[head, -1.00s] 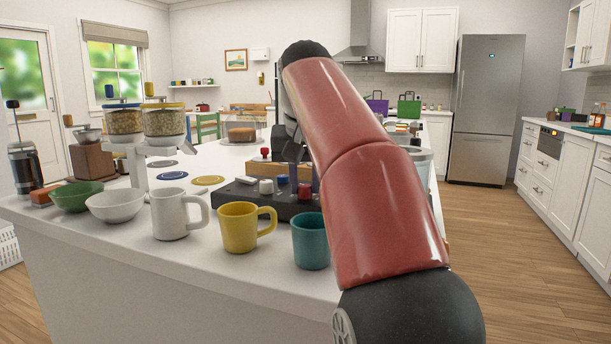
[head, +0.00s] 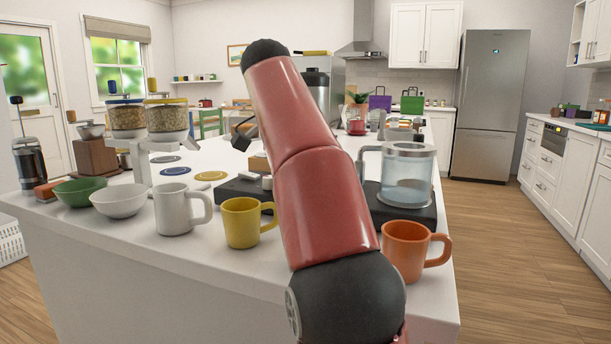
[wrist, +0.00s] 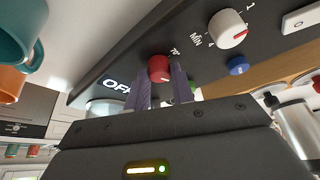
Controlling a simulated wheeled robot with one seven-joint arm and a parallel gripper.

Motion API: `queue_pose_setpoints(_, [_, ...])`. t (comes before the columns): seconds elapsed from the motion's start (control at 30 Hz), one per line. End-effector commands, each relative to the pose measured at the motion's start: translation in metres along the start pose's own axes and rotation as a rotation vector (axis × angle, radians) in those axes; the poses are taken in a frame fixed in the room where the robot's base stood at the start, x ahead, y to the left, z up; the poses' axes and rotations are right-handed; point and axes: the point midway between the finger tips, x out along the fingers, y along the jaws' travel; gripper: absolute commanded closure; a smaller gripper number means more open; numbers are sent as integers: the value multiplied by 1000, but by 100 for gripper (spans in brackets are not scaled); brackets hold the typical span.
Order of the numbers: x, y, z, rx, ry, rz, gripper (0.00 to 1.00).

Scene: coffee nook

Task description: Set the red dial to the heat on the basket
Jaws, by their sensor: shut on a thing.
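The red dial (wrist: 159,68) sits on a dark control panel (wrist: 128,68) in the wrist view. My gripper (wrist: 161,77) has its two purple fingers shut on the dial, one on each side. White marks are printed near the dial, including "OFF" and a mark that looks like "70"; the dial's pointer is not clear. In the head view my arm hides the dial and my gripper, and the dark panel (head: 236,190) shows only in part. A white basket (head: 11,243) stands at the far left edge; I can read no heat mark on it.
Mugs line the front edge, including a yellow mug (head: 242,223) and an orange mug (head: 408,252). A glass vessel (head: 408,175) stands right of my arm.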

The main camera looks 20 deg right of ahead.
Motion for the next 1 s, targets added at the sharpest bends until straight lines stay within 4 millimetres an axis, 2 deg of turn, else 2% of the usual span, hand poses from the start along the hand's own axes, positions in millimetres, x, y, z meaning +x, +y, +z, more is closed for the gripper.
queue_pose_setpoints(0.3, [-1,-1,-1,96,3,36,99])
queue_pose_setpoints(0.8, [0,-1,-1,109,2,42,99])
queue_pose_setpoints(0.83, [0,-1,-1,109,2,42,72])
queue_pose_setpoints(0.97, [0,-1,-1,108,1,42,55])
queue_pose_setpoints(1.0, [0,-1,-1,108,1,43,54])
